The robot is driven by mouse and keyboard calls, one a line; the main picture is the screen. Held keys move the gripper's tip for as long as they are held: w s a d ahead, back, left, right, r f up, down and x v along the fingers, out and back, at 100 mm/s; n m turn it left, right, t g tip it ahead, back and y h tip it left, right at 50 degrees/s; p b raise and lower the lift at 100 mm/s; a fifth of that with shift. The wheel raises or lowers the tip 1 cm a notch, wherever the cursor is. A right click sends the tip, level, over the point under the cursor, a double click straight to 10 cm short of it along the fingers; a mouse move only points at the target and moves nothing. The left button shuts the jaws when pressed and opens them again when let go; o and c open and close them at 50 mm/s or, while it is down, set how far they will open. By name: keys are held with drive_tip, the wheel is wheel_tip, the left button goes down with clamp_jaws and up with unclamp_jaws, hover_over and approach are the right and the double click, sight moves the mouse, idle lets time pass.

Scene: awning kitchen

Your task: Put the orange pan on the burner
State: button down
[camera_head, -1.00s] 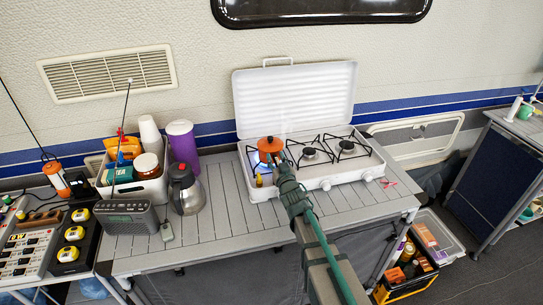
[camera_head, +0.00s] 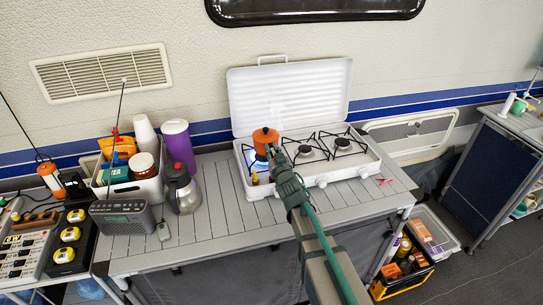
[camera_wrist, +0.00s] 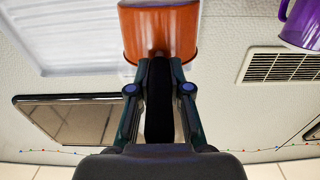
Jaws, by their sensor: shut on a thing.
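The orange pan (camera_head: 265,136) is upright over the left side of the white stove (camera_head: 262,190). It appears a little above the left burner (camera_head: 252,163), where a blue flame glow shows below and left of it. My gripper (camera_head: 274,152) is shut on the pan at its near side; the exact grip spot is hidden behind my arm. In the wrist view, which is upside down, the pan (camera_wrist: 160,32) is at the top centre, right at my fingertips (camera_wrist: 160,65).
The stove's open lid (camera_head: 290,98) stands behind the pan. Two other burners (camera_head: 308,152) are empty. Left of the stove are a metal jug (camera_head: 184,190), a purple container (camera_head: 179,148), a filled white bin (camera_head: 145,184) and a radio (camera_head: 122,215). The front tabletop (camera_head: 225,225) is clear.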

wheel_tip(320, 180, up, 6)
drive_tip(key=shift+f+p, duration=0.1)
drive_tip(key=shift+p, duration=0.95)
drive_tip(key=f+b, duration=0.1)
drive_tip(key=b, duration=0.2)
drive_tip(key=shift+s+f, duration=0.1)
drive_tip(key=shift+f, duration=0.1)
wheel_tip(320, 180, down, 7)
drive_tip(key=b, duration=0.5)
drive_tip(key=shift+f+b, duration=0.15)
drive_tip(key=shift+b, duration=0.2)
drive_tip(key=shift+f, duration=0.2)
drive_tip(key=c, duration=1.1)
unclamp_jaws()
